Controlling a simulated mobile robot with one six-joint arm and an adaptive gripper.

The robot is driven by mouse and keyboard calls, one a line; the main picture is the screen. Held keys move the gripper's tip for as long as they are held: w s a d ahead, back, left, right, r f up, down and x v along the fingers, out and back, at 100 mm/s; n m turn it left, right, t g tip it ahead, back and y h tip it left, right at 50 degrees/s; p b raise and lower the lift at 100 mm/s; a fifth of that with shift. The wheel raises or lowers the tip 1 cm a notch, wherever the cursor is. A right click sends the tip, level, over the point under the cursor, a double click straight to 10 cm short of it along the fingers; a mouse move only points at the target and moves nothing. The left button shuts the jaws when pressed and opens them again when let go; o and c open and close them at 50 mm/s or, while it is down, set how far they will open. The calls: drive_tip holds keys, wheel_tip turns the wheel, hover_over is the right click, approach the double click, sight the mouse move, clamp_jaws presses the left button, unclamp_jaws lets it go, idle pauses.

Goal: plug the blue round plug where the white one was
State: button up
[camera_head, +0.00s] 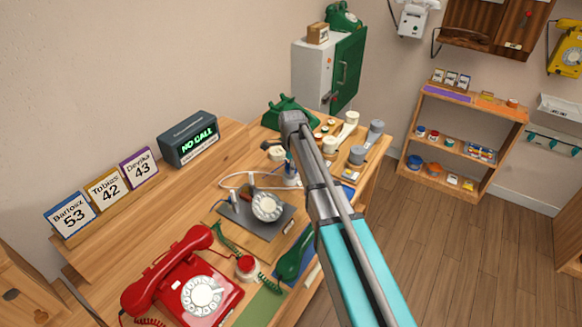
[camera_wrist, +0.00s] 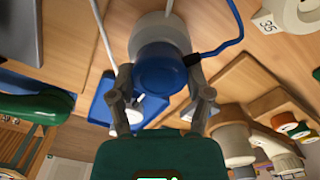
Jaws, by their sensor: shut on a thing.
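In the wrist view my gripper (camera_wrist: 161,77) is shut on the blue round plug (camera_wrist: 160,70), one finger on each side of it. A blue cord leaves the plug toward the upper right. A grey-white round piece (camera_wrist: 160,28) shows directly beyond the plug; I cannot tell whether the two touch or are joined. A small white part (camera_wrist: 131,112) shows by the left finger, over a blue tray (camera_wrist: 100,108); I cannot tell whether it is the white plug. In the head view my gripper (camera_head: 290,170) is small, over the table by the dark dial board (camera_head: 240,215).
A red phone (camera_head: 190,285), a green handset (camera_head: 295,255) and a display reading NO CALL (camera_head: 190,140) share the table. A green phone (camera_head: 287,110) and several cups and cylinders crowd its far end. White cords cross the work area. The floor to the right is clear.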

drive_tip(key=shift+f+b, duration=0.5)
drive_tip(key=shift+f, duration=0.1)
drive_tip(key=o, duration=1)
drive_tip(key=shift+o, duration=0.2)
drive_tip(key=shift+r, duration=0.2)
